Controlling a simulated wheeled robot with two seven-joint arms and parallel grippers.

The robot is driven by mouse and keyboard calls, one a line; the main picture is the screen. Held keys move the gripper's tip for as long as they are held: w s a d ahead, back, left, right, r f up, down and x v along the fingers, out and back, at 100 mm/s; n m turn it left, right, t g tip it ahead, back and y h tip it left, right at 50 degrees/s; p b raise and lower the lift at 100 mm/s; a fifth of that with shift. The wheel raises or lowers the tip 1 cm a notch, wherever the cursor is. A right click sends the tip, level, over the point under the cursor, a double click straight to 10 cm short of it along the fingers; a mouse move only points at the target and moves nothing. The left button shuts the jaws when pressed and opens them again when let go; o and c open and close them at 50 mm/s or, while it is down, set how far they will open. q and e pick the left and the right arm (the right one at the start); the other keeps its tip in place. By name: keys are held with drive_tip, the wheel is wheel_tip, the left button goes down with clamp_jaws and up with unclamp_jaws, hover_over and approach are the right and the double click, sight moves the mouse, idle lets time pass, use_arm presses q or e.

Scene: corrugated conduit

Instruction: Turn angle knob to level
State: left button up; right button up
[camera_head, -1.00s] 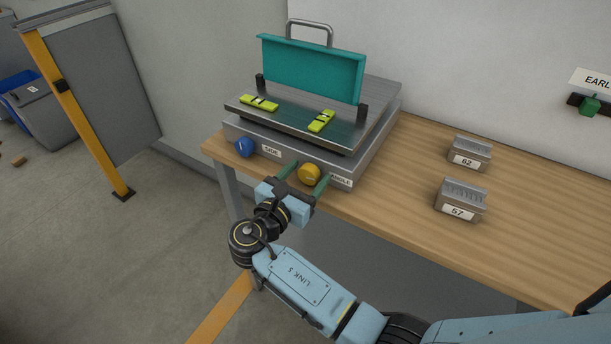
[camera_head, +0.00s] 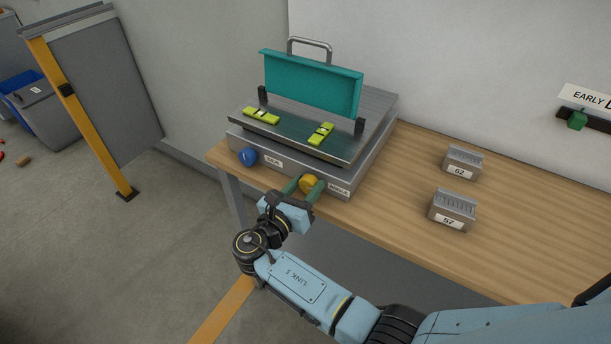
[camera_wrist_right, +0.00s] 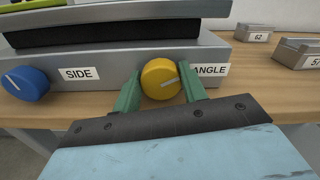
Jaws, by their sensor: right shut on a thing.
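The yellow angle knob (camera_head: 309,184) is on the front face of the grey machine, beside its ANGLE label (camera_wrist_right: 209,70). My right gripper (camera_head: 304,188) is shut on the knob, with one green finger at each side. My left gripper is not in view.
A blue knob (camera_head: 247,157) labelled SIDE is left of the yellow knob. A teal panel (camera_head: 312,84) with a grey handle stands on the machine. Grey blocks marked 62 (camera_head: 463,163) and 57 (camera_head: 452,209) stand on the wooden table (camera_head: 395,200), with bare wood between.

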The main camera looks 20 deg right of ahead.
drive_tip(key=n+p, duration=0.2)
drive_tip(key=p, duration=0.1)
drive_tip(key=shift+r+n, duration=0.15)
drive_tip(key=shift+n, duration=0.25)
drive_tip(key=shift+w+n+p, duration=0.1)
drive_tip(key=shift+n+p, duration=0.55)
drive_tip(key=shift+n, duration=0.05)
drive_tip(key=shift+f, duration=0.2)
drive_tip(key=o, duration=1)
drive_tip(key=v, duration=1.3)
drive_tip(key=shift+a+b, duration=0.15)
drive_tip(key=shift+b, duration=0.15)
